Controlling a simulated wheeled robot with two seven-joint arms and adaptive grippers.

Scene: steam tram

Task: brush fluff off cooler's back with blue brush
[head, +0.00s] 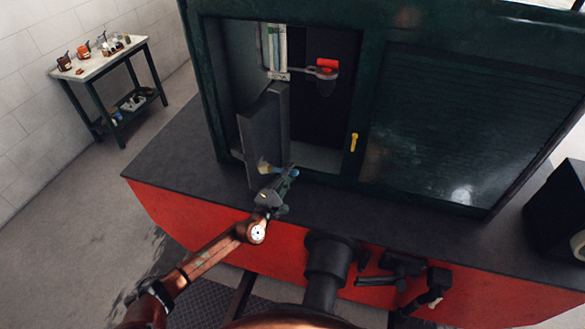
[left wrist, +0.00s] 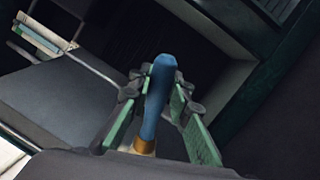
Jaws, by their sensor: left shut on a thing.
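My left gripper (head: 277,186) is shut on the blue brush, in front of the open cabinet. In the left wrist view the blue handle (left wrist: 157,95) stands between the two green-lined fingers (left wrist: 158,98), with a brass-coloured band (left wrist: 145,146) at its lower end. In the head view the brush's pale bristles (head: 264,166) are close to the lower part of an upright grey panel (head: 261,130), which may be the cooler. I cannot tell whether they touch. I cannot make out any fluff.
The dark green cabinet (head: 360,100) stands on a black deck with a red front (head: 200,215). A red roll-like object (head: 327,63) and pale upright items (head: 277,45) are inside. A yellow handle (head: 353,142) is on its frame. A side table (head: 100,62) holds small items.

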